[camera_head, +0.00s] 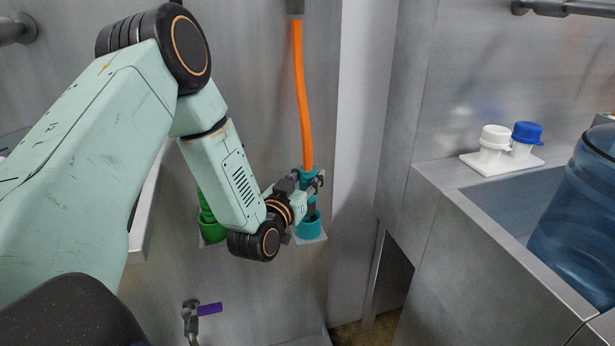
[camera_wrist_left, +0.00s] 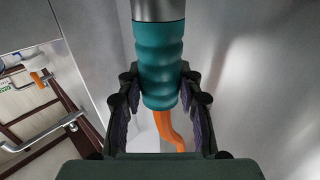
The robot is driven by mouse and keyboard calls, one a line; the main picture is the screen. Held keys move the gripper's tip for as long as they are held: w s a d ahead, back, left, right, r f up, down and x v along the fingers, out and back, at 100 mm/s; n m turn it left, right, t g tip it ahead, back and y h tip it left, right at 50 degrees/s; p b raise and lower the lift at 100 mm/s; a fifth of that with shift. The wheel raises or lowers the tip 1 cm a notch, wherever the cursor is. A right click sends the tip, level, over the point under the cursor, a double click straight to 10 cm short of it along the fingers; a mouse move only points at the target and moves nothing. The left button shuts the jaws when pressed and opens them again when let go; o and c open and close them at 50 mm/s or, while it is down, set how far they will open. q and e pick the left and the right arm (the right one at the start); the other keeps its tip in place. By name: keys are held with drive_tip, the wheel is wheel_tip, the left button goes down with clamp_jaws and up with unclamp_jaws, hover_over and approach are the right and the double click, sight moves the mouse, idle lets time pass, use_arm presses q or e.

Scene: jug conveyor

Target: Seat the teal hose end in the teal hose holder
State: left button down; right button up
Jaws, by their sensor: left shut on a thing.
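The teal hose end (camera_head: 307,173) hangs at the lower end of an orange hose (camera_head: 302,95) in the head view. My left gripper (camera_head: 314,184) is shut around its ribbed teal grip, which also shows between the fingers in the left wrist view (camera_wrist_left: 160,62). The metal tip (camera_wrist_left: 158,9) sticks out past the grip. The teal hose holder (camera_head: 309,228) is a cup on the wall directly below the gripper. The tip is close above or at the cup's mouth; the gripper partly hides it, so I cannot tell if it is inside. My right gripper is not in view.
A green holder (camera_head: 212,232) with a green hose end stands left of the teal one, partly behind my left arm. A purple-handled tap (camera_head: 208,309) is below. At right, a metal basin holds a blue jug (camera_head: 580,215), with white and blue caps (camera_head: 526,135) on its ledge.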

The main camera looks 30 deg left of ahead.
use_arm(q)
drive_tip(key=shift+f+b, duration=2.25)
drive_tip(key=shift+f, duration=0.55)
drive_tip(key=c, duration=0.8)
unclamp_jaws()
drive_tip(key=s+d, duration=0.1)
drive_tip(key=s, duration=1.1)
drive_tip(key=shift+d, duration=0.35)
drive_tip(key=shift+w, duration=0.1)
